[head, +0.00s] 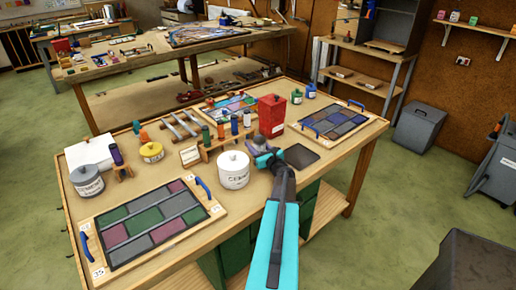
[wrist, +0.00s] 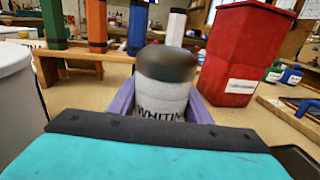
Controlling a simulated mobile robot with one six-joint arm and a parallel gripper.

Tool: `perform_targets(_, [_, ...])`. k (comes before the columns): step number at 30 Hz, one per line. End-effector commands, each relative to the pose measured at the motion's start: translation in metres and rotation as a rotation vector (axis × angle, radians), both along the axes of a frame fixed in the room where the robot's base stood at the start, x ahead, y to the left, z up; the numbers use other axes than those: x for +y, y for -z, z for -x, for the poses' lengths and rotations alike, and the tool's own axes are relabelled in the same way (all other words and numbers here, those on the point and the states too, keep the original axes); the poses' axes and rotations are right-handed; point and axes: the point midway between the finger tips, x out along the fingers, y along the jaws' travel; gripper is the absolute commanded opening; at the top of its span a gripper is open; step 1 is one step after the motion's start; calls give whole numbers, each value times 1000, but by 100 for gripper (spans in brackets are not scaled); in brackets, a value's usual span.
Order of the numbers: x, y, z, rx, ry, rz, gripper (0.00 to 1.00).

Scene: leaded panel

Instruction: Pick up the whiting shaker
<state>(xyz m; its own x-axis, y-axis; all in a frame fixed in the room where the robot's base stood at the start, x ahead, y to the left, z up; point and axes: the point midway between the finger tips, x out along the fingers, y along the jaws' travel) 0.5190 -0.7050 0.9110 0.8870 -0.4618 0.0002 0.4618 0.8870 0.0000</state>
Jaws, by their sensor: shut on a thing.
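The whiting shaker (wrist: 164,88) has a pale grey body with black lettering, partly hidden, and a dark rounded top. It stands upright in the middle of the wrist view. My gripper (wrist: 162,106) is shut on it, with one purple finger on each side of its body. Its lower part is hidden behind the gripper, so I cannot tell whether it touches the bench. In the head view, my gripper (head: 266,157) is over the middle of the bench, and the shaker is small and mostly blocked there.
A white lidded tub (head: 234,170) stands close on the left. A red container (head: 272,115) stands just behind. A wooden rack of coloured bottles (head: 218,146) is behind left. A dark flat pad (head: 301,157) lies on the right. Panel trays lie front left (head: 150,222) and back right (head: 333,124).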

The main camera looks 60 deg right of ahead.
Motion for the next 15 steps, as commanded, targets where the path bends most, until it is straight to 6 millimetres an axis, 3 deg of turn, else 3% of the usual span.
perform_targets(8, [0, -5, 0, -1, 0, 0, 15])
perform_targets(15, [1, -21, 0, -1, 0, 3, 15])
